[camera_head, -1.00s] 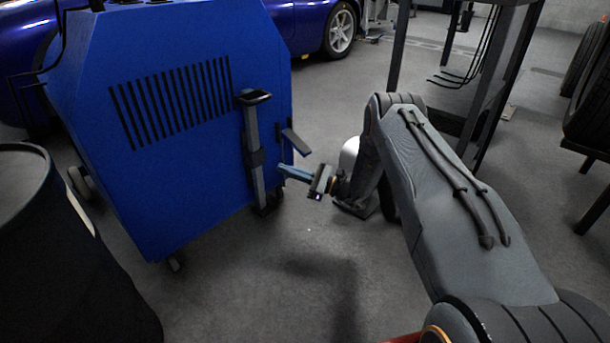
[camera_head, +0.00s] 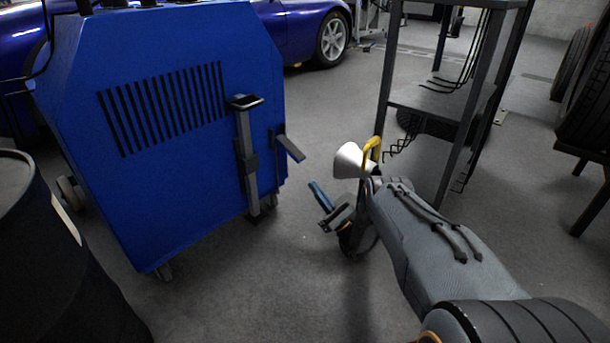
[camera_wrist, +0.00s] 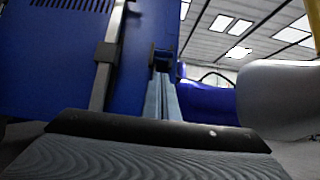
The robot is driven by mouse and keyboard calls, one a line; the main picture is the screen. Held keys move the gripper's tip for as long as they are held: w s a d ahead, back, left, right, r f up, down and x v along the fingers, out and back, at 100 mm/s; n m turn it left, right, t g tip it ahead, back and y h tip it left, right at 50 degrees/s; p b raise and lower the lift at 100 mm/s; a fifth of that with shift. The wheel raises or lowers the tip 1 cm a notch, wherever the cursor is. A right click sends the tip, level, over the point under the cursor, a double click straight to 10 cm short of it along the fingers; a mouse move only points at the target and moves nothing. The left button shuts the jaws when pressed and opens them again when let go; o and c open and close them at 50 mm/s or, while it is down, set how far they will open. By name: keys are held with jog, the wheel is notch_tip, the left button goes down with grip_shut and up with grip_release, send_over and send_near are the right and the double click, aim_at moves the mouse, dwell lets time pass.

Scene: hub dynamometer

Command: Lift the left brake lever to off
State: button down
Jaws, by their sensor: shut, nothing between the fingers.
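A short dark lever (camera_head: 290,147) sticks out from the right edge of the blue dynamometer cabinet (camera_head: 190,170), sloping down to the right. I take it for the left brake lever; no label is readable. My gripper (camera_head: 314,186) is shut and empty, to the right of and below the lever, with a visible gap in the head view. In the wrist view, my gripper's closed blue-grey fingers (camera_wrist: 162,90) point up along the cabinet's right edge. A dark piece (camera_wrist: 161,60) shows just beyond their tips, probably the lever or its mount.
A grey upright post with a handle (camera_head: 246,155) stands on the cabinet's front. A dark rack (camera_head: 440,105) is at the right, a black drum (camera_head: 50,260) at the left.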

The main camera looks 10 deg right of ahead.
jog(key=b, duration=0.6)
send_near(290, 148)
jog(key=w+a, duration=0.2)
jog(key=w, duration=0.1)
jog(key=shift+s+r, duration=0.1)
jog(key=shift+s, duration=0.1)
jog(key=shift+d+p, duration=0.1)
jog(key=shift+p, duration=0.2)
